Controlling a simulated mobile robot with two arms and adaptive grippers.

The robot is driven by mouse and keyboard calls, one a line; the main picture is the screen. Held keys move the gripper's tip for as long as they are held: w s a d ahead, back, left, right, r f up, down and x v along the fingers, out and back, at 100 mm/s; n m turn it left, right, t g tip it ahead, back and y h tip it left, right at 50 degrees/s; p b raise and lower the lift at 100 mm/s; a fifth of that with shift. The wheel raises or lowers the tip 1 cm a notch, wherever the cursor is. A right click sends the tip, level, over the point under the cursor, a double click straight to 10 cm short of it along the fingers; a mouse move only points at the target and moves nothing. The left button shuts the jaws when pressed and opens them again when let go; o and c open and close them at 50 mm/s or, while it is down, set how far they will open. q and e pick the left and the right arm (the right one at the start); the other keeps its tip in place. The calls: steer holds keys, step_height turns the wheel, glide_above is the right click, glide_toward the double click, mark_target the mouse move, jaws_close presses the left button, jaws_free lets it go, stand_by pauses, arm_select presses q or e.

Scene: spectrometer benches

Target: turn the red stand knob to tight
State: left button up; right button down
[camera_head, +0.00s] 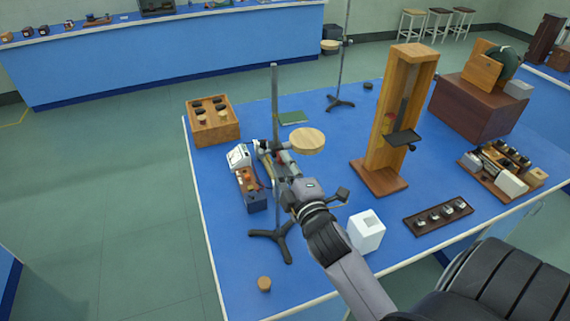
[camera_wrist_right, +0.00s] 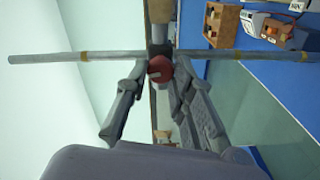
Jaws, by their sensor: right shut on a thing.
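The red stand knob (camera_wrist_right: 159,69) shows in the right wrist view, on a dark clamp block at the metal rod of the stand (camera_wrist_right: 90,56). It has a pale mark on its face. My right gripper (camera_wrist_right: 158,75) has its two fingers on either side of the knob and is shut on it. In the head view the stand rod (camera_head: 275,100) rises from a dark tripod base (camera_head: 276,238), and a round wooden plate (camera_head: 308,140) sits beside the rod. There my right gripper (camera_head: 283,160) reaches the rod, and the knob is mostly hidden. My left gripper is not in view.
A white cube (camera_head: 366,231) is close to my right arm. A tall wooden frame (camera_head: 381,168) stands to the right. The blue table's front left is mostly clear, apart from a small wooden cylinder (camera_head: 264,284).

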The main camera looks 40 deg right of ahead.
steer(key=shift+m, duration=0.4)
steer(key=c, duration=1.4)
jaws_free()
steer(key=shift+o, duration=0.2)
steer(key=v, duration=1.2)
steer(key=shift+d+f, duration=0.1)
